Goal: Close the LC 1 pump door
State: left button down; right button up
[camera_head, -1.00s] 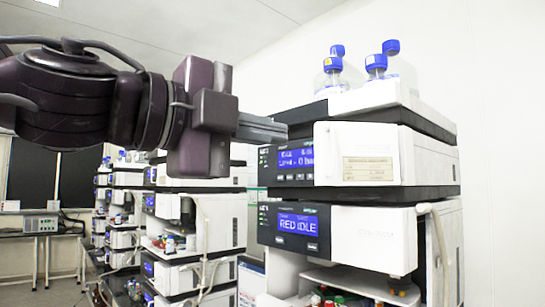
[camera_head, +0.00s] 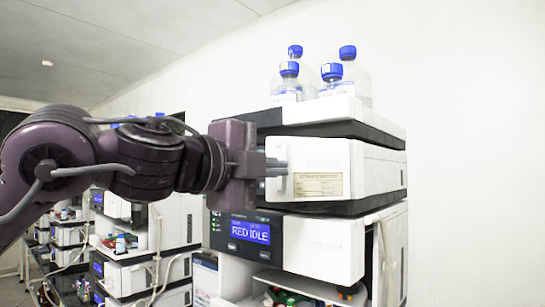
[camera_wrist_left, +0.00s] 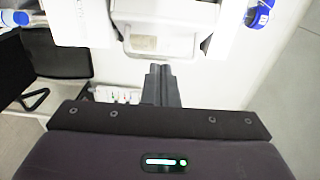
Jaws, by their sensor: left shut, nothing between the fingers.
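The upper unit of the nearest stack has a white front door panel (camera_head: 330,165) with a pale label. It also shows in the left wrist view (camera_wrist_left: 150,38). I cannot tell how far the door stands from its frame. My left gripper (camera_head: 278,167) is shut and empty, its fingertips at the left end of the panel, covering most of the upper unit's display side. I cannot tell whether they touch it. In the left wrist view the shut fingers (camera_wrist_left: 161,82) point toward the labelled panel. My right gripper is not in view.
Several blue-capped bottles (camera_head: 333,85) stand on top of the stack. Below the door is a unit whose display (camera_head: 249,232) reads RED IDLE, with an open bay of vials (camera_head: 285,298) under it. More stacks (camera_head: 120,250) stand behind my arm at left.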

pick_arm(q)
jog(key=shift+d, duration=0.1)
jog(key=shift+w, duration=0.1)
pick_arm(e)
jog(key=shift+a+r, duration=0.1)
pick_arm(q)
jog(key=shift+w+a+m+g+h+p, duration=0.3)
jog(key=shift+w+a+m+g+h, duration=0.3)
jog(key=shift+w+h, duration=0.1)
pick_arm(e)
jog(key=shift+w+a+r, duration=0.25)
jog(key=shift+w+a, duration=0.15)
